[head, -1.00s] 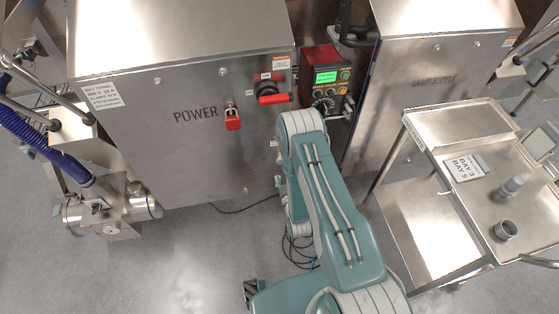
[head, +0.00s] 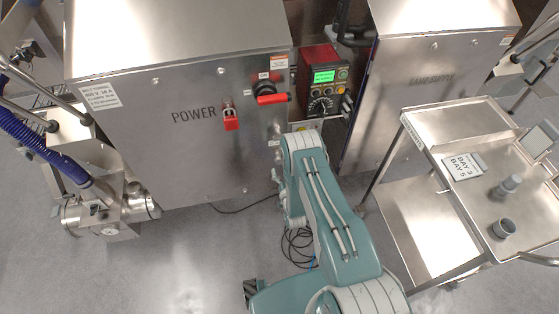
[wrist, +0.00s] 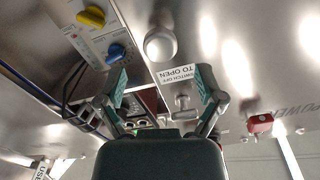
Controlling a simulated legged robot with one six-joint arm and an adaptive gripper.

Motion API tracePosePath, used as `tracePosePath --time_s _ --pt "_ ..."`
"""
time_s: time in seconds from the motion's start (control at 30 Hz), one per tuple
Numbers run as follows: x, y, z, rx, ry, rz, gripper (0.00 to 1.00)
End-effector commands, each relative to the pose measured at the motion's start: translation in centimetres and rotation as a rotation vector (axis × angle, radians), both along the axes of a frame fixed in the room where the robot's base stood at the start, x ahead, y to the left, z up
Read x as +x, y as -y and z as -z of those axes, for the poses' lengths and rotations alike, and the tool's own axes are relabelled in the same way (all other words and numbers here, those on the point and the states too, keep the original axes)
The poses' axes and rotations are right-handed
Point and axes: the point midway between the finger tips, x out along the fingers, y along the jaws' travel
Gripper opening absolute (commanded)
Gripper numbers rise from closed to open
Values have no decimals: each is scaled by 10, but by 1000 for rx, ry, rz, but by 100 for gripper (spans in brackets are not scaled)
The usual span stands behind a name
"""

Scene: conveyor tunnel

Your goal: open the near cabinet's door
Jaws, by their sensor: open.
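The near cabinet (head: 195,160), marked POWER, stands at the left in the head view with its steel front door shut. Its red switch handle (head: 272,98) lies level beside a label. A red padlock (head: 230,119) hangs left of it; a red piece, likely this padlock, shows in the wrist view (wrist: 260,123). In the wrist view my gripper (wrist: 162,82) is open and empty. A round metal knob (wrist: 160,45) and a small metal latch-like fitting (wrist: 183,104) lie beyond the fingers, by an upside-down "switch off to open" label (wrist: 178,75). My arm hides my gripper in the head view.
A red control box (head: 323,78) with a green screen sits right of the door. A second cabinet (head: 420,90) and a steel cart (head: 411,127) stand at the right. A steel valve assembly (head: 110,212) with a blue hose is at the left. Cables lie on the floor.

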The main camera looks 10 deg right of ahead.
Motion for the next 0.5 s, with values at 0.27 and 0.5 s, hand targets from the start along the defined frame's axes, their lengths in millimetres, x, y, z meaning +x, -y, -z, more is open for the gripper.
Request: tracePosePath --time_s 0.27,0.5 --pt "44 0 0 -1 2 0 87" --pt "55 0 0 -1 0 0 87"
